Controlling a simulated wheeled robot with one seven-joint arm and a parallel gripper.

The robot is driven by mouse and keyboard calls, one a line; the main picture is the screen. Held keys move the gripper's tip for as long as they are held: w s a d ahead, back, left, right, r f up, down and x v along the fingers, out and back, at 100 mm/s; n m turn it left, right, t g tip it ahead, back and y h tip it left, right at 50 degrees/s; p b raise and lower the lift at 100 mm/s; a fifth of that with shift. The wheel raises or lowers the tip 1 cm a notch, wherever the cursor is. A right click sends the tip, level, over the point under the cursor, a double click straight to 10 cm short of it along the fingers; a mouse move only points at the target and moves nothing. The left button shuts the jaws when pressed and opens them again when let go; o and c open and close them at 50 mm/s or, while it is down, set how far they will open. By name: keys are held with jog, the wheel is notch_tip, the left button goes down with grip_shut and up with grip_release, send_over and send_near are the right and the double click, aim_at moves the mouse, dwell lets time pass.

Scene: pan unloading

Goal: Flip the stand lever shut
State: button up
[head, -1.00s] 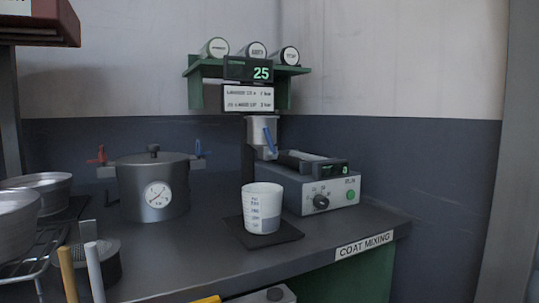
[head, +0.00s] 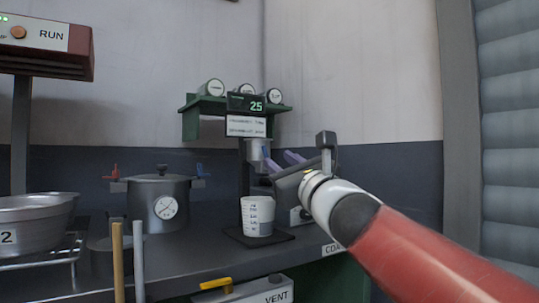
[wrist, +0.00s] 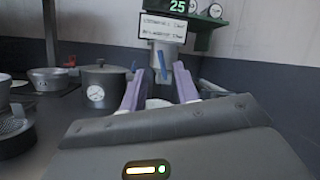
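The stand holds a metal flow cup (head: 254,150) with a blue lever (wrist: 162,66) on its front. In the wrist view the lever hangs steeply down, slightly tilted. My gripper (head: 288,157) is at the right of the cup in the head view, its two purple fingers pointing toward the stand. In the wrist view my gripper (wrist: 158,90) has its fingers spread apart, with nothing between the tips and the lever beyond them. A white graduated beaker (head: 257,216) stands on a dark mat (head: 232,234) below the cup.
A lidded pot (head: 160,200) with a gauge stands to the left. A grey mixer box (head: 300,216) is partly hidden behind my arm. A green shelf (head: 192,105) with several jars and a display reading 25 is above the stand. Bare counter lies in front.

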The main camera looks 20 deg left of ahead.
aim_at(265, 150)
jog(key=p+x, duration=0.1)
jog(key=x, duration=0.5)
jog(key=shift+w+p, duration=0.1)
jog(key=shift+p, duration=0.25)
jog(key=shift+c, duration=0.3)
grip_shut()
